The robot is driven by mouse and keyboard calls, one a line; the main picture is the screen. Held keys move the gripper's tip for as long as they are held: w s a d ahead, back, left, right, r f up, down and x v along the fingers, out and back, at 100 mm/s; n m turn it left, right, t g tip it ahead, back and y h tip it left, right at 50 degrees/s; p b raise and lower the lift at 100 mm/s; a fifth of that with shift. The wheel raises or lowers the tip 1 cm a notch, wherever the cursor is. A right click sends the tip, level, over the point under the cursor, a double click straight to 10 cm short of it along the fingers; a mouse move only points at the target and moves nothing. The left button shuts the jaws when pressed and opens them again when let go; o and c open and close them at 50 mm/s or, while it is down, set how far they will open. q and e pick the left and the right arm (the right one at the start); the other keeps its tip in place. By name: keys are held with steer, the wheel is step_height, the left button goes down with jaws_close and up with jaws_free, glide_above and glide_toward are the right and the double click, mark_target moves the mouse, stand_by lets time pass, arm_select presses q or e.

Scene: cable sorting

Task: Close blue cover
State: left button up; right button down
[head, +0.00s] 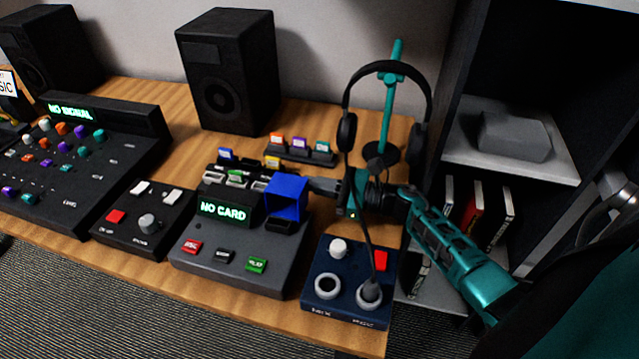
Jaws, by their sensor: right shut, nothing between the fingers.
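The blue cover (287,195) stands raised at the right side of the dark recorder (205,256), whose display reads "NO CARD". Below the cover, a black slot (279,227) on the recorder's top shows uncovered. My right gripper (316,186) comes in from the right, its shut fingers pointing left at the cover's right edge. The fingertips are at or very close to the cover; I cannot tell if they touch it. Nothing shows held between them. My left gripper is not in view.
A navy box (349,290) with a plugged cable sits below my right gripper. A headphone stand (389,110) is behind it. Small coloured cards (299,145) stand behind the recorder. A switch box (143,219) and mixer (70,165) are left. A shelf (535,175) is right.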

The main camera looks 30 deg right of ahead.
steer(key=shift+s+n+b, duration=0.1)
steer(key=shift+n+b, duration=0.2)
steer(key=shift+b, duration=0.05)
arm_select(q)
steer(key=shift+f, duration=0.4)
arm_select(e)
steer(key=shift+r, duration=0.2)
arm_select(q)
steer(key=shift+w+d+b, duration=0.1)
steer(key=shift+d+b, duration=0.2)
steer(key=shift+b, duration=0.3)
arm_select(e)
steer(key=shift+a+r+n, duration=0.1)
steer(key=shift+r+n, duration=0.15)
steer(key=shift+n, duration=0.25)
arm_select(q)
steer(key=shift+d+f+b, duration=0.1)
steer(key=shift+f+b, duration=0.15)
steer(key=shift+b, duration=0.05)
arm_select(e)
steer(key=shift+s+r+n, duration=0.1)
steer(key=shift+r+n, duration=0.05)
steer(key=shift+n, duration=0.15)
